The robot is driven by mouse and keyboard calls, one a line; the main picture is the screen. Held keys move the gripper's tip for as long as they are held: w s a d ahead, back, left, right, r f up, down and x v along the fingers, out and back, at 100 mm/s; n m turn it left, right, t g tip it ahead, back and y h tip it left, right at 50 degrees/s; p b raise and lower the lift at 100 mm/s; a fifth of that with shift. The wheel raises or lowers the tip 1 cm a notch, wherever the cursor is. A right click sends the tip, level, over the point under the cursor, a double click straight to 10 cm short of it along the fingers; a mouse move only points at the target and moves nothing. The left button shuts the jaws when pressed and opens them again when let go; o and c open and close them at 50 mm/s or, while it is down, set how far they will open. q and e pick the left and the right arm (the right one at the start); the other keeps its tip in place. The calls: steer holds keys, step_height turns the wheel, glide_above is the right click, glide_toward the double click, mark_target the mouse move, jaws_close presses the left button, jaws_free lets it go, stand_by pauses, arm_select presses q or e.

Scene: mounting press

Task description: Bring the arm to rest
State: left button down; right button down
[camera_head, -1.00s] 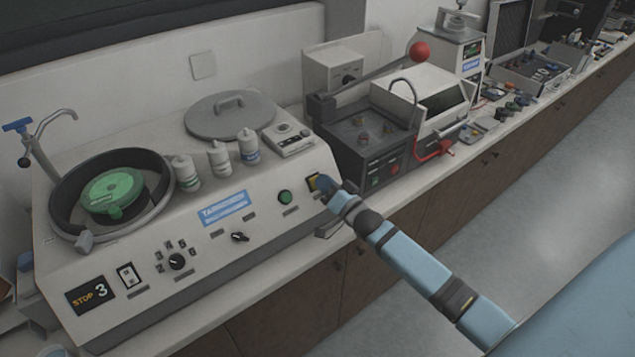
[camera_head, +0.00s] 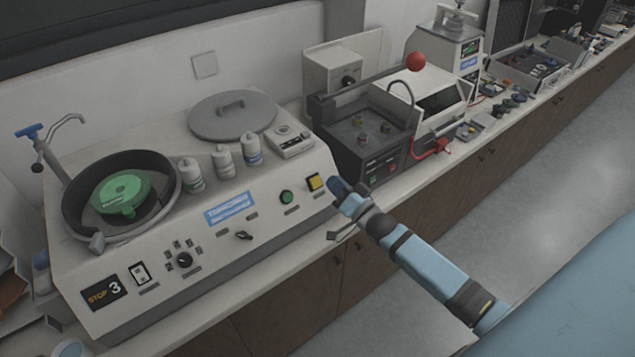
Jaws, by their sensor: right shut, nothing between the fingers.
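My right arm (camera_head: 425,260) is light blue with dark bands and reaches in from the lower right. My right gripper (camera_head: 337,190) is shut and empty. The button's face is uncovered. My left gripper is not in view.
The machine carries a round basin (camera_head: 72,208) with a green disc (camera_head: 121,192), several white bottles (camera_head: 223,160) and a grey lid (camera_head: 232,116). Right of it stands a dark press unit (camera_head: 365,140) with a red-ball lever (camera_head: 415,62). The floor (camera_head: 540,220) at right is clear.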

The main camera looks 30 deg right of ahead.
stand_by(0.4)
steer(key=s+a+f+n+g, duration=0.3)
steer(key=s+a+f, duration=0.1)
steer(key=s, duration=0.4)
steer(key=s+a+f+n+g, duration=0.3)
steer(key=s+a+f, duration=0.2)
steer(key=s+a, duration=0.2)
steer(key=s+a+f+n+g, duration=0.3)
steer(key=s+a, duration=0.3)
steer(key=s, duration=0.3)
steer(key=shift+s+f, duration=0.35)
steer(key=shift+f, duration=0.4)
